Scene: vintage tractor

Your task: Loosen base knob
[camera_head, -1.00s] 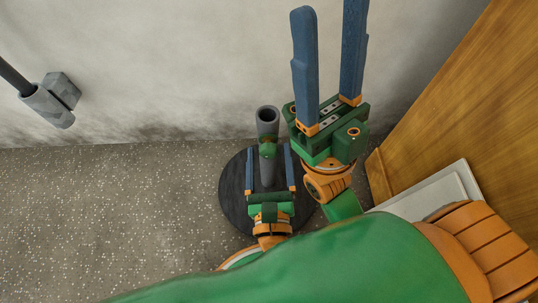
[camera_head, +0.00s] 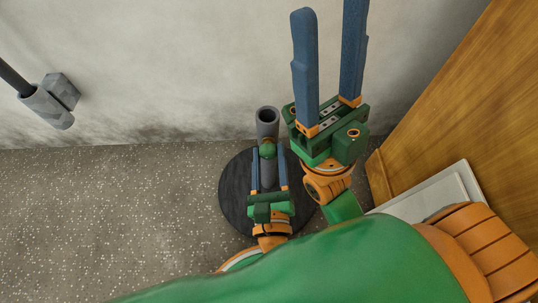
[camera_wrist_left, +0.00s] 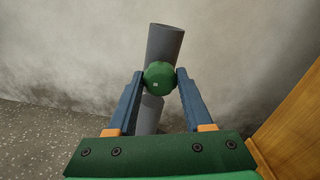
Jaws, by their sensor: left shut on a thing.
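The green base knob (camera_head: 267,151) sits on the side of an upright grey tube (camera_head: 268,122). The tube rises from a dark round base (camera_head: 233,190) on the floor. My left gripper (camera_head: 268,149) is shut on the knob, with one blue finger on each side. In the left wrist view the knob (camera_wrist_left: 158,78) lies between the fingertips, in front of the grey tube (camera_wrist_left: 164,42). My right gripper (camera_head: 329,8) is open and empty. It is nearer the camera, to the right of the tube, with its fingers pointing up in the picture.
A pale wall (camera_head: 170,70) stands behind the base. A grey tubular bracket (camera_head: 47,104) shows at the far left. A wooden panel (camera_head: 470,90) and a pale flat box (camera_head: 430,196) are at the right. The speckled floor (camera_head: 100,220) at left is clear.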

